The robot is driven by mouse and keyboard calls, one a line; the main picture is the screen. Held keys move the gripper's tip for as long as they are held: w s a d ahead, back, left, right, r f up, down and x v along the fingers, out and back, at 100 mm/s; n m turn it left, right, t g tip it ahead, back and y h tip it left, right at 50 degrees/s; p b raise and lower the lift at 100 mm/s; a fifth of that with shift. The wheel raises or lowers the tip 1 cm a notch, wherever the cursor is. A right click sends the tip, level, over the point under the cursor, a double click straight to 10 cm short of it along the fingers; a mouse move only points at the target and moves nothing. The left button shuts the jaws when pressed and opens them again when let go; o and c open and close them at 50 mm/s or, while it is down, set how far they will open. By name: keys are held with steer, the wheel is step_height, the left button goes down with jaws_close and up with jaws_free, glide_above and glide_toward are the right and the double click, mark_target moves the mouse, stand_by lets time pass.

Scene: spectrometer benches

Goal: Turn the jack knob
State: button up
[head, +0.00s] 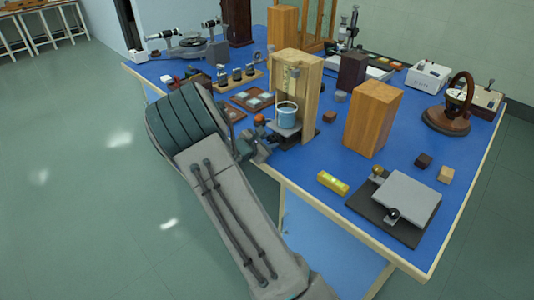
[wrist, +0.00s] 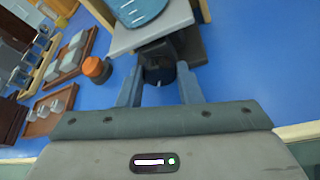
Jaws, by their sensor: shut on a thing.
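The jack (head: 283,131) stands at the front edge of the blue bench, with a light grey platform on top. A glass beaker of blue liquid (head: 287,115) rests on the platform, and the beaker's lower part shows in the wrist view (wrist: 137,8). The dark round jack knob (wrist: 160,74) faces me below the platform in the wrist view. My gripper (wrist: 159,84) has one finger on each side of the knob and is shut on it. In the head view my gripper (head: 262,146) is partly hidden by my arm, and the knob cannot be made out.
A tall wooden stand (head: 311,85) rises right behind the beaker. An orange-topped piece (wrist: 97,68) stands close left of the jack. A wooden block (head: 372,118), a yellow level (head: 333,183) and a grey plate with knobs (head: 403,197) lie to the right.

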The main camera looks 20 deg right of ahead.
steer(key=shift+s+f+m+t+b, duration=0.15)
steer(key=shift+f+m+t+b, duration=0.45)
steer(key=shift+b, duration=2.15)
steer(key=shift+r+m+b, duration=0.4)
steer(key=shift+r+b, duration=0.05)
steer(key=shift+b, duration=0.35)
steer(key=o, duration=1)
steer(key=shift+r, duration=0.1)
steer(key=p+v, duration=0.1)
steer(key=v, duration=1.2)
steer(key=shift+s+a, duration=0.3)
